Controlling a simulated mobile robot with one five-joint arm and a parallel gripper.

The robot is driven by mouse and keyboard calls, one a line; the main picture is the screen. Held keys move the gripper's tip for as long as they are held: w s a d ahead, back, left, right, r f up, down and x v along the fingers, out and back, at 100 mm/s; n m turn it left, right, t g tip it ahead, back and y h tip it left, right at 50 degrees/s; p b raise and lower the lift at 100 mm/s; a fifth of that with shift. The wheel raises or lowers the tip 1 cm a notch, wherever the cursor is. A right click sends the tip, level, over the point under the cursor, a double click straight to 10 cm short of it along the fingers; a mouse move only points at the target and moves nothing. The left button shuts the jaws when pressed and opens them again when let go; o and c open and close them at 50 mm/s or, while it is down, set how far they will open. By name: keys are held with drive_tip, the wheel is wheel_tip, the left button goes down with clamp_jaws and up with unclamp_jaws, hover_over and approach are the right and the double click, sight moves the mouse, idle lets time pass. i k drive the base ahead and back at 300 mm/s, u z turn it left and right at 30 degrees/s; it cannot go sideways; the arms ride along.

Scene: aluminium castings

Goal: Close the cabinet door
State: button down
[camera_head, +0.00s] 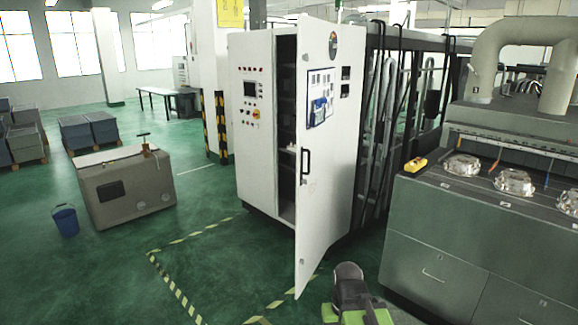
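The tall white cabinet (253,150) stands in the middle, with a screen and buttons on its left front panel. Its white door (335,185) stands open, swung out toward me. The door's free edge is on its left side and the hinge side appears to be on the right. A black handle (305,161) sits near the free edge. A dark opening (286,105) with shelves shows between panel and door. A grey and green part of my arm shows at the bottom, apart from the door in the picture. My gripper's fingers are not visible.
A green-grey workbench (437,245) with castings (515,182) stands close on the right. A grey box (125,188) and a blue bucket (66,220) are on the left. Yellow-black floor tape (172,285) marks the clear green floor before the cabinet.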

sight(317, 78)
drive_tip(key=u, duration=0.6)
drive_tip(key=i, duration=0.95)
drive_tip(key=u, duration=0.5)
drive_tip(key=i, duration=0.8)
drive_tip(key=z, duration=0.15)
